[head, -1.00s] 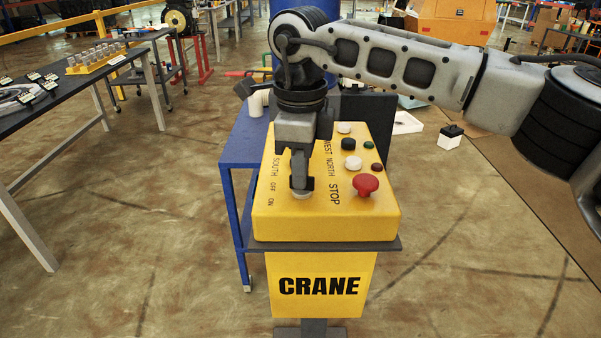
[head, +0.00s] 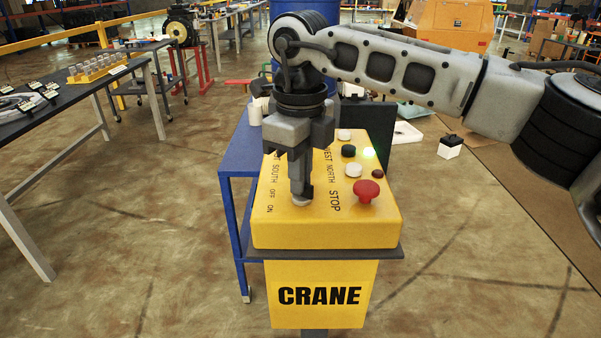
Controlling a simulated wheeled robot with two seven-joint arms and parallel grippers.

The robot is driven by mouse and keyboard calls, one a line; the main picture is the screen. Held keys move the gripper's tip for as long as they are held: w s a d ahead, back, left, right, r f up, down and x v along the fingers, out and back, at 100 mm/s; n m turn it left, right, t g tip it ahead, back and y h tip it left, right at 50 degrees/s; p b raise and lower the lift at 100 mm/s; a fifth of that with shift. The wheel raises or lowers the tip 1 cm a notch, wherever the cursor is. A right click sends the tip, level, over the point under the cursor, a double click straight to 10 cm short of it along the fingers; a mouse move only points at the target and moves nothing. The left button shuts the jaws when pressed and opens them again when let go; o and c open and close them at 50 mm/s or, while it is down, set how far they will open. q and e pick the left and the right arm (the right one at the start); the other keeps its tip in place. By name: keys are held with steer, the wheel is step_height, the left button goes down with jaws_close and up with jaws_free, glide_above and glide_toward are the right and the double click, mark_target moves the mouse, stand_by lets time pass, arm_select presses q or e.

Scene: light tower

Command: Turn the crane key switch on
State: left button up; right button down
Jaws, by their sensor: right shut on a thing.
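The yellow crane control box (head: 330,232) stands in the middle of the head view, with "CRANE" on its front panel. The key switch (head: 301,203) is on the box's top at the near left, beside the OFF and ON labels. Only its pale round base shows; the fingers hide the key. My right gripper (head: 301,190) points down and is shut on the key. My left gripper is out of view.
A red STOP button (head: 366,190) stands up to the right of my right gripper. White, black and dark red buttons sit behind it. A blue table (head: 240,150) stands behind the box at the left. The floor in front is clear.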

steer(key=shift+r, duration=0.1)
steer(key=c, duration=1.6)
jaws_free()
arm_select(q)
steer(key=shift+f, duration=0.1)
arm_select(e)
steer(key=shift+o, duration=0.2)
arm_select(q)
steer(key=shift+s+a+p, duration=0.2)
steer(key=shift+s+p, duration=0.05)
steer(key=shift+p, duration=0.25)
arm_select(e)
step_height(320, 180, up, 16)
